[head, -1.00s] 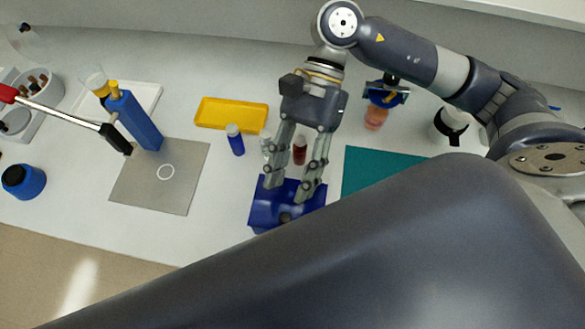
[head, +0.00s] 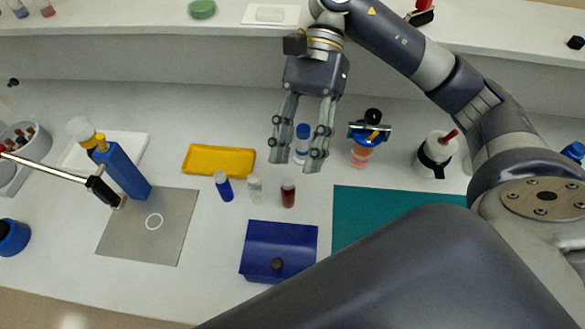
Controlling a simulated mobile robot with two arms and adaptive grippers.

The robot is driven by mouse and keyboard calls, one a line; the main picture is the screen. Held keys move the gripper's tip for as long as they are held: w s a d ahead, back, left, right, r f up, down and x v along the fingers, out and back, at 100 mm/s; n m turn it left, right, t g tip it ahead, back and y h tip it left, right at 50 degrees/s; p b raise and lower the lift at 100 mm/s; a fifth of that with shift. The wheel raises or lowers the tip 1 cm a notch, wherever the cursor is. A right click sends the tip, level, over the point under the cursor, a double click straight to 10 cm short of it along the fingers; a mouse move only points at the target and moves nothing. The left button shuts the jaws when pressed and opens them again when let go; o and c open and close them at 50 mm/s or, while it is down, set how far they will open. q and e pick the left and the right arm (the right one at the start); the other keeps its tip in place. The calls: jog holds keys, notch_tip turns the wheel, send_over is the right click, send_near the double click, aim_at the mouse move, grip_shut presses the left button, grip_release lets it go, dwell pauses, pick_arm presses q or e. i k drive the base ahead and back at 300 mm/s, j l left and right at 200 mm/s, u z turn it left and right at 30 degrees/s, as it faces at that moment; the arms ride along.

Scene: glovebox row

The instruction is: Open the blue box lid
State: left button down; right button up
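The blue box (head: 279,244) sits on the white bench near its front edge, at the lower middle of the head view. Its lid looks closed, with a dark round knob (head: 277,264) near the front. A large dark link of my own body covers the lower right. My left gripper does not show.
A blue-capped vial (head: 223,187), a clear vial (head: 255,189) and a red vial (head: 288,193) stand behind the box. A yellow tray (head: 219,160) lies farther left. A teal mat (head: 375,212) is to the right and a grey plate (head: 150,243) to the left.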

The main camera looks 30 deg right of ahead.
aim_at(266, 243)
jog(key=k+j, duration=0.45)
jog(key=k, duration=0.15)
jog(key=k+j, duration=0.45)
jog(key=k, duration=0.15)
jog(key=k+j, duration=0.4)
jog(key=k, duration=0.2)
